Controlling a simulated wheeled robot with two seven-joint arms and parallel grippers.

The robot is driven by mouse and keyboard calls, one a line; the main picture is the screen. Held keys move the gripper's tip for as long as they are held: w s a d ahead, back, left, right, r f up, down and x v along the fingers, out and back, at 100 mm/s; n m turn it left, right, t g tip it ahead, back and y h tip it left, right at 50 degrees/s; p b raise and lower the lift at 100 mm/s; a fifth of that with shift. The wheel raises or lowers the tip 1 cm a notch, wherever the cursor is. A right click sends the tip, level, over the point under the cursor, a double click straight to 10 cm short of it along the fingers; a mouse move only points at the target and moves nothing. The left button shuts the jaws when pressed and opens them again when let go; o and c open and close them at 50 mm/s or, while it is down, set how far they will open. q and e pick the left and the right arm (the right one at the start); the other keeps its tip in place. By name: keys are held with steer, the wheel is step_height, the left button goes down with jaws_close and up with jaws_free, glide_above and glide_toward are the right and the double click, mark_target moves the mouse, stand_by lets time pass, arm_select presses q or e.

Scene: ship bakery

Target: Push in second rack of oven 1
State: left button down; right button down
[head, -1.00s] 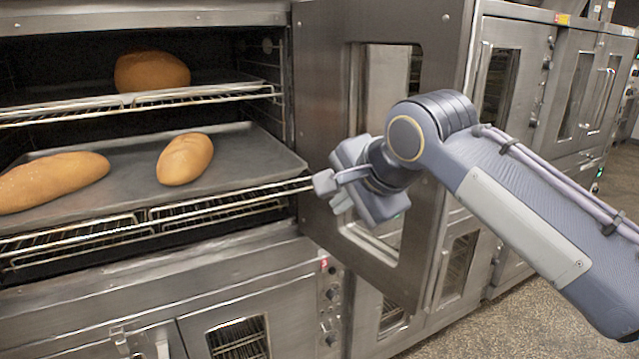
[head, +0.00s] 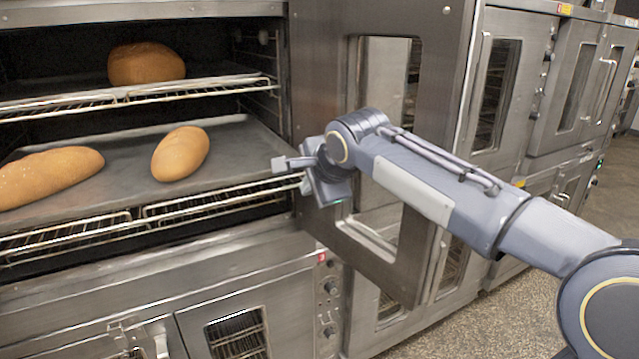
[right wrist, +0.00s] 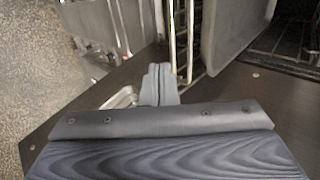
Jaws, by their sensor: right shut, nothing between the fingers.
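The second rack (head: 220,193) of the open oven is a wire rack below the upper one, carrying a dark tray (head: 115,180) with two loaves (head: 180,153). Its front rail sticks out a little past the oven opening. My right gripper (head: 285,163) is shut and empty at the right end of this rack, by the tray's front right corner. In the right wrist view its closed fingers (right wrist: 159,82) are right beside the rack's wire bars (right wrist: 181,40). I cannot tell whether they touch. My left gripper is not in view.
An upper rack (head: 150,92) holds one round loaf (head: 146,64). The open oven door (head: 320,60) stands to the right, behind my right forearm. A closed lower oven (head: 240,300) is beneath. More ovens (head: 575,80) line the right; the floor (head: 460,325) there is clear.

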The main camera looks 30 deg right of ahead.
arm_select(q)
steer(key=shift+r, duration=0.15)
arm_select(e)
steer(key=shift+w, duration=0.4)
steer(key=shift+w, duration=0.1)
